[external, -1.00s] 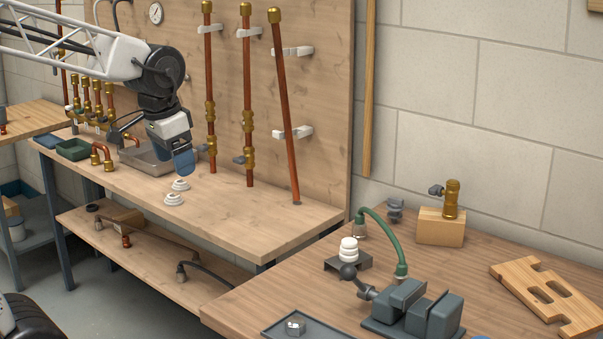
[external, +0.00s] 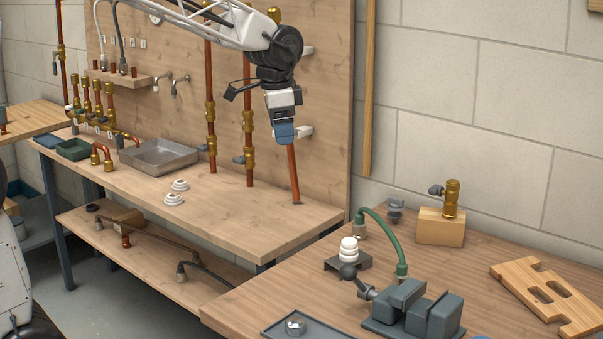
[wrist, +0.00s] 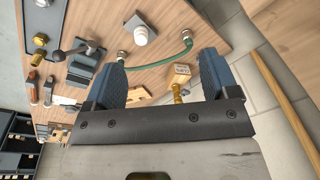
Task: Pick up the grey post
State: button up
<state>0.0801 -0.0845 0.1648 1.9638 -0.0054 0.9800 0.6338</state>
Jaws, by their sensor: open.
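No part is plainly a grey post, and I cannot tell which one the name means. A small grey upright fitting (external: 395,210) stands at the back of the right bench, behind the green hose. A white ringed stack (external: 349,249) stands on a dark base beside the hose; it also shows in the wrist view (wrist: 143,36). My gripper (external: 284,134) is open and empty, high in front of the leaning copper pipe on the board. In the wrist view my blue fingers (wrist: 163,80) are spread, with the right bench beyond and below them.
The green hose (external: 382,223) arches over the right bench (external: 480,285). A grey vise (external: 412,312) stands at its front and a wooden block (external: 440,228) with a brass valve at its back. Copper pipes (external: 248,100) line the board.

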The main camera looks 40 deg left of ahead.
jog(key=w+d+f+m, duration=0.2)
jog(key=w+f, duration=0.2)
jog(key=w, duration=0.4)
jog(key=w+d+f+m, duration=0.2)
jog(key=w+f, duration=0.1)
jog(key=w, duration=0.6)
jog(key=m+g, duration=0.1)
jog(key=m, duration=0.3)
send_over(395, 206)
jog(key=f, duration=1.2)
jog(key=shift+w+a+f, duration=0.2)
jog(key=shift+a+f, duration=0.1)
jog(key=shift+a, duration=0.05)
jog(key=shift+w+d+f, duration=0.1)
jog(key=shift+w+f, duration=0.1)
jog(key=shift+f, duration=0.05)
jog(key=shift+f, duration=0.1)
jog(key=shift+f, duration=1.2)
jog(key=shift+f, duration=0.1)
jog(key=shift+w+f, duration=0.2)
jog(key=shift+f, duration=2.3)
